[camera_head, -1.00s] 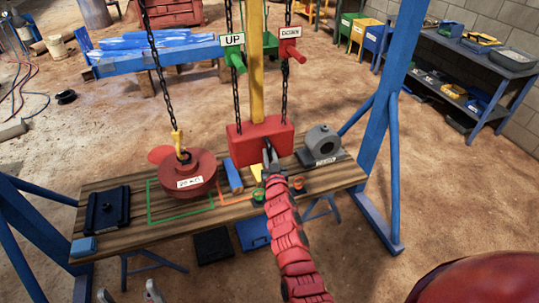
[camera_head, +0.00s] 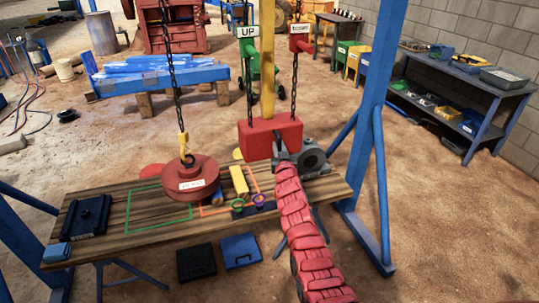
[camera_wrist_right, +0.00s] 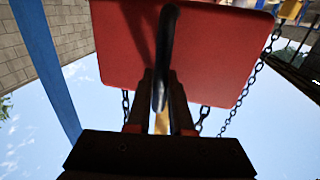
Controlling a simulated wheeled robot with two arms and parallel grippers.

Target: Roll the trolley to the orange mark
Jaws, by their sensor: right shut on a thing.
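My right gripper (camera_head: 281,160) is shut on that handle, and the right wrist view shows the dark handle (camera_wrist_right: 163,60) between the fingers. A chain with a yellow hook (camera_head: 183,142) holds a dark red disc weight (camera_head: 191,180) left of the block. Orange lines (camera_head: 222,211) mark the bench right of the disc. Whether the disc touches the bench is unclear. My left gripper is out of view.
The wooden bench (camera_head: 110,238) carries a green outline (camera_head: 160,226), a dark plate (camera_head: 82,216), a yellow block (camera_head: 239,181) and a grey machine part (camera_head: 307,157). Chains with a green UP handle (camera_head: 248,48) and a red handle (camera_head: 301,46) hang above. A blue post (camera_head: 374,110) stands right.

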